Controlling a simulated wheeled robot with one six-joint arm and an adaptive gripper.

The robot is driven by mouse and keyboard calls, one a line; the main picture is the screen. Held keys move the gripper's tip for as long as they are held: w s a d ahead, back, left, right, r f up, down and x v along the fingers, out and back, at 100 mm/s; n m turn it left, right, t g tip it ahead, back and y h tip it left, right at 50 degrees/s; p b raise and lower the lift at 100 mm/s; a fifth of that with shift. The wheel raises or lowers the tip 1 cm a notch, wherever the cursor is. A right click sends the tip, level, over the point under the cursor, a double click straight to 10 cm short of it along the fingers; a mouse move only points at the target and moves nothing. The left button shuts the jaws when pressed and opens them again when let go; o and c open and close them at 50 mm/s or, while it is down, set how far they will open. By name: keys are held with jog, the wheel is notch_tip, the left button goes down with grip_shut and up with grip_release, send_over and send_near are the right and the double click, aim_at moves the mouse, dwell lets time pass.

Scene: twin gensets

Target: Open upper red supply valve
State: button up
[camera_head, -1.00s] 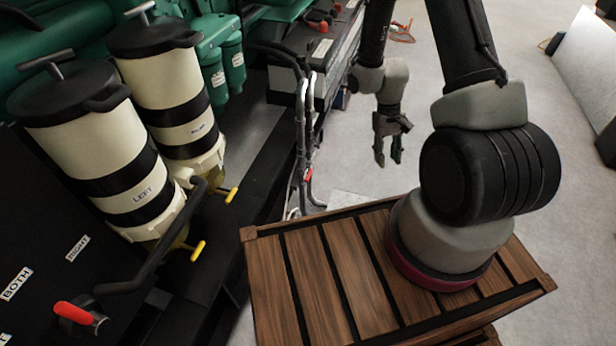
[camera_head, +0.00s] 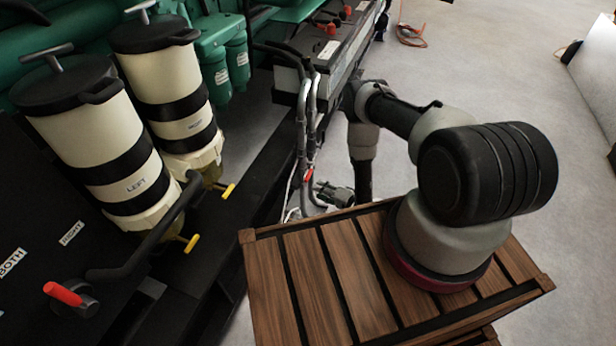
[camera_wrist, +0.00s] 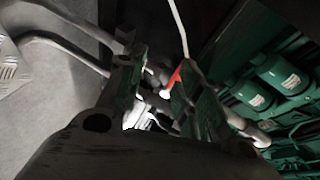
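A small red valve handle (camera_head: 309,175) sits on the grey vertical pipes (camera_head: 303,130) left of my arm. In the wrist view a red handle (camera_wrist: 173,80) shows beyond the fingers, between their tips. My gripper (camera_head: 332,194) is low beside the pipes, just right of and below the red handle in the head view. In the wrist view my gripper (camera_wrist: 157,90) has its two fingers apart, with a gap between them. I cannot tell whether a finger touches the handle. The valve body is mostly hidden.
Two cream filter canisters (camera_head: 95,135) with yellow taps stand at left. Another red lever (camera_head: 62,293) sits on the labelled panel. A black battery box (camera_head: 335,50) stands behind the pipes. A slatted wooden crate (camera_head: 330,275) is in front. Open floor lies to the right.

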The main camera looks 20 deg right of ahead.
aim_at(308, 176)
jog(key=shift+m+t, duration=0.8)
jog(key=shift+m, duration=0.1)
jog(key=w+a, duration=0.1)
jog(key=w, duration=0.1)
jog(key=w+a+r, duration=0.1)
jog(key=w, duration=0.2)
jog(key=w+a, duration=0.1)
jog(key=w, duration=0.1)
jog(key=shift+w+a+r, duration=0.2)
jog(key=shift+w+a, duration=0.1)
jog(key=shift+a, duration=0.05)
grip_shut()
